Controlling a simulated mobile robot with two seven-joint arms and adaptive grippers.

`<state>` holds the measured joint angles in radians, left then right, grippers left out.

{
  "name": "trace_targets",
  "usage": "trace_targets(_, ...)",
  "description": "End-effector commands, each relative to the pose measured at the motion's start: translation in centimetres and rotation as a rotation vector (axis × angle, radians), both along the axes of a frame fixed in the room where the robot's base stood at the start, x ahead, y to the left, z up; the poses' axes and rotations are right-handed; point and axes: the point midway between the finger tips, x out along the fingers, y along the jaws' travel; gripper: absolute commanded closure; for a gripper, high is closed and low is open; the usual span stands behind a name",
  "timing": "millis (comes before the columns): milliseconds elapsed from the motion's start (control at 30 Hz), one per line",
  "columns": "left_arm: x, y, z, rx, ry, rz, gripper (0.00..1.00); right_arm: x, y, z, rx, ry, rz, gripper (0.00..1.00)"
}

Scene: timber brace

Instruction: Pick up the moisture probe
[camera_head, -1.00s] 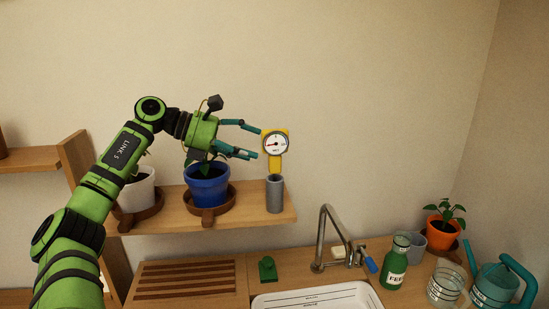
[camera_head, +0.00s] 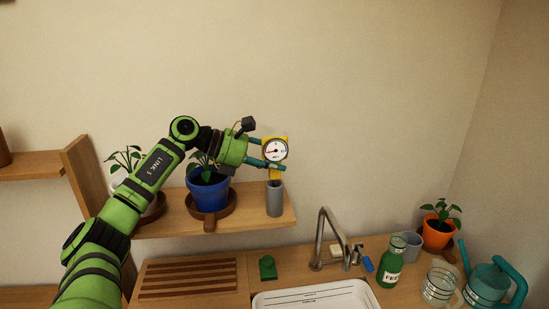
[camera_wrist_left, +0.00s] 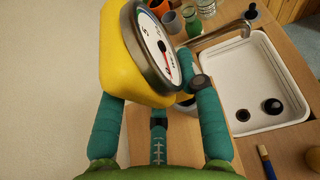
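The moisture probe (camera_head: 275,150) has a yellow body with a round white dial and stands upright in a grey cylindrical holder (camera_head: 275,200) on the wall shelf. My left gripper (camera_head: 268,154) is at the probe's head, with teal fingers above and below it in the head view. In the left wrist view the yellow probe (camera_wrist_left: 130,65) is large and close, with its dial turned to the right. The fingers (camera_wrist_left: 155,98) are spread to either side of it; firm contact is not clear. My right gripper is not in view.
A blue pot (camera_head: 208,192) with a plant stands on the shelf (camera_head: 240,222) left of the holder. Below are a tap (camera_head: 322,240), a white sink (camera_head: 320,298), a green bottle (camera_head: 391,262), a glass jug (camera_head: 440,287) and a teal watering can (camera_head: 488,285). The wall lies behind the probe.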

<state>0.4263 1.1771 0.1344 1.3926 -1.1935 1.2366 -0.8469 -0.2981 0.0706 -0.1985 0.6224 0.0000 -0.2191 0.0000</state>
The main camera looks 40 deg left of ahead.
Motion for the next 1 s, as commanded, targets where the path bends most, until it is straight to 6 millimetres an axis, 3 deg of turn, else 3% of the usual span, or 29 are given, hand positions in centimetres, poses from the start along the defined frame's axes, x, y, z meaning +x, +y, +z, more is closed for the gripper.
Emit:
trace_targets(567,0.0,0.0,1.0,0.001,-0.004,0.000,1.00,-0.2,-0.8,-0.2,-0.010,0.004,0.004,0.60)
trace_targets(1000,0.0,0.0,6.2,0.000,-0.005,0.000,1.00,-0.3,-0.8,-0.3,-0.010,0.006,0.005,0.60)
